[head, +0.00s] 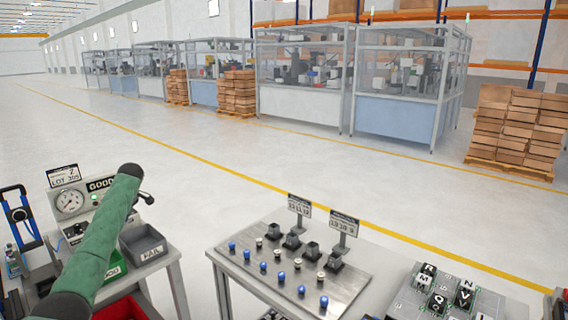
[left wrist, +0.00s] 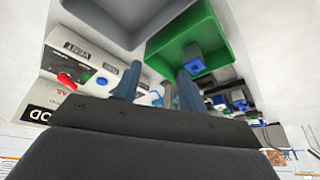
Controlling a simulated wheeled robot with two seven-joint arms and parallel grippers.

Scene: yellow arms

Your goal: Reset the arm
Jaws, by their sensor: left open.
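My left arm (head: 100,235), in a green sleeve, reaches from the lower left across the left table in the head view. My right gripper is not seen in either view.
A gauge box (head: 70,203) stands on the left table, near a grey bin (head: 143,242) and a green bin (head: 114,268). A middle table (head: 230,262) holds a metal plate with several pegs. Letter blocks (head: 464,294) sit at right. Floor behind is clear.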

